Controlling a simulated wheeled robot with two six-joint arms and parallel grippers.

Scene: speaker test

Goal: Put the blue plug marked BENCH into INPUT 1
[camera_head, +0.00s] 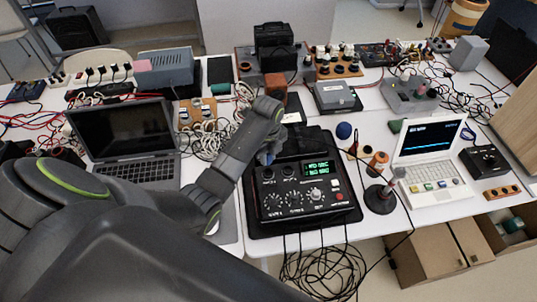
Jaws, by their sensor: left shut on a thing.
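The black test unit (302,188) with knobs, round sockets along its back left and a green lit display (316,168) sits on a dark mat near the table's front edge. My left gripper (267,153) points down over the unit's back left corner. It is shut on the blue plug (266,159), of which only a small blue bit shows. The BENCH marking cannot be read. The plug is close to the sockets; I cannot tell whether it touches one. INPUT 1 cannot be made out by its label. My right gripper is not in view.
An open dark laptop (122,136) stands left and a white laptop (433,155) right. A blue ball-like thing (344,131) and a dark round-based stand (380,198) are right of the unit. Cables hang off the front edge. Instruments and wires crowd the back.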

